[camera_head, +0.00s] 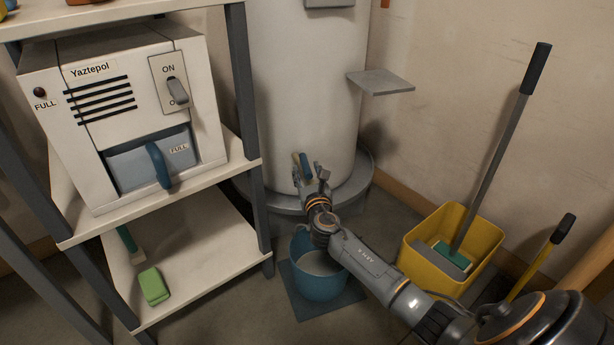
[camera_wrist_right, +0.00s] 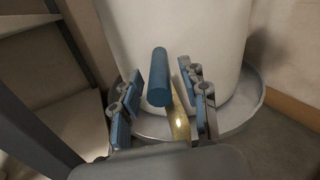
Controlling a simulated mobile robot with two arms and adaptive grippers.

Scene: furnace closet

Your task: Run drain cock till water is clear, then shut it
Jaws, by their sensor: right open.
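The water tank (camera_head: 305,95) stands upright on a round grey base at the back. Low on its front is the drain cock, with a blue handle (camera_wrist_right: 157,78) in the right wrist view. A shiny yellowish strip (camera_wrist_right: 179,118) shows beside the handle; I cannot tell whether it is brass or water. My right gripper (camera_head: 312,172) is open at the cock, its fingers either side of the handle (camera_wrist_right: 160,90), with gaps. A blue bucket (camera_head: 320,283) stands below, partly hidden by my right arm; its inside looks greyish. My left gripper is out of view.
A shelf rack (camera_head: 222,250) at left holds a white Yaztepol unit (camera_head: 62,125) and a green sponge (camera_head: 154,286). A grey plate (camera_head: 381,82) juts from the tank's right side. A yellow mop bucket (camera_head: 478,230) with a long handle stands at right.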

